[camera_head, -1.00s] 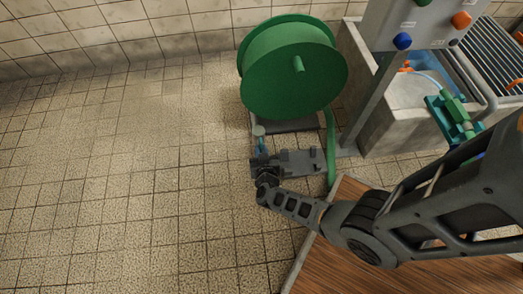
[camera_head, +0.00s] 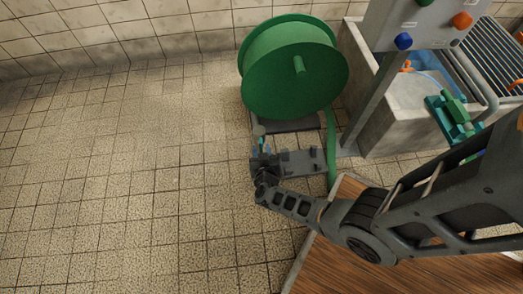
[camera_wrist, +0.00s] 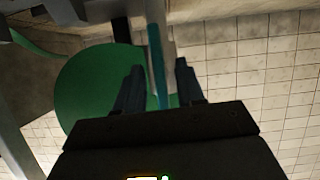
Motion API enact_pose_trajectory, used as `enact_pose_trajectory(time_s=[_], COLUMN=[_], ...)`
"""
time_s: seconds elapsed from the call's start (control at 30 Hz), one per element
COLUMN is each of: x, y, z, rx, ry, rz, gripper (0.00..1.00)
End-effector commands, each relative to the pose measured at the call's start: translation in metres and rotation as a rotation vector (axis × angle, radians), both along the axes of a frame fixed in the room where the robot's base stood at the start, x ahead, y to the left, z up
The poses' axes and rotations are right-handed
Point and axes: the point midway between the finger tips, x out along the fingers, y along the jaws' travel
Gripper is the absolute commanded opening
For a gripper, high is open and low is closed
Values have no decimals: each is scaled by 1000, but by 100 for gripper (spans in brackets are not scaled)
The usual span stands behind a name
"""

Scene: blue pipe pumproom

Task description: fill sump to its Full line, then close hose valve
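The sump (camera_head: 377,117) is the concrete basin at the right, with blue water (camera_head: 415,90) inside. I cannot make out its Full line. A small blue lever (camera_head: 264,143), which looks like the hose valve handle, stands beside the green reel. In the wrist view a teal bar (camera_wrist: 155,55), likely this lever, runs upright between my fingers. My gripper (camera_head: 263,154) is at the lever; in the wrist view its fingers (camera_wrist: 158,78) are apart, one on either side of the bar, with gaps showing. The lever's lower end is hidden.
The green hose reel (camera_head: 290,80) stands right behind the lever, its hose (camera_head: 331,150) hanging at the right. A grey control box (camera_head: 415,20) with coloured buttons is on a post by the sump. A green fitting (camera_head: 456,108) sits on the sump edge. The tiled floor (camera_head: 120,180) at left is clear.

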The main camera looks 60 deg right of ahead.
Motion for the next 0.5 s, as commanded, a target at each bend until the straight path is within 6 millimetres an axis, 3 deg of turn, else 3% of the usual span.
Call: enact_pose_trajectory(time_s=[0.17, 0.5], x=[-3, -32], y=[4, 42], z=[3, 24], rx=[1, 2], ry=[1, 1], rz=[0, 1], gripper=[38, 38])
